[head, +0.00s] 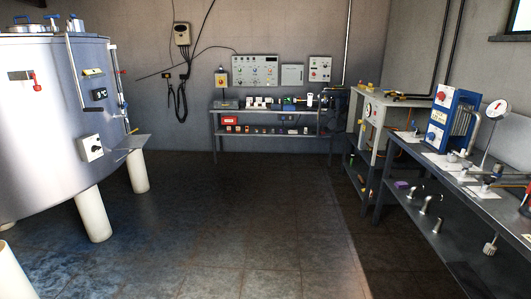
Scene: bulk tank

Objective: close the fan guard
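I cannot make out a fan guard with certainty. A pale box-shaped unit (374,131) with a round gauge on its front stands on the right, at the far end of the right bench. Its top carries small orange and dark parts, too small to tell apart. A blue unit (447,121) with a red knob and a ribbed metal side stands nearer on the same side. Whether either one bears the guard does not show. My gripper is not in view.
A large steel tank (52,120) on white legs (92,215) stands on the left. A grey bench (400,150) runs along the right. A shelf table (265,112) with small items stands at the back wall. The tiled floor (225,215) between is clear.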

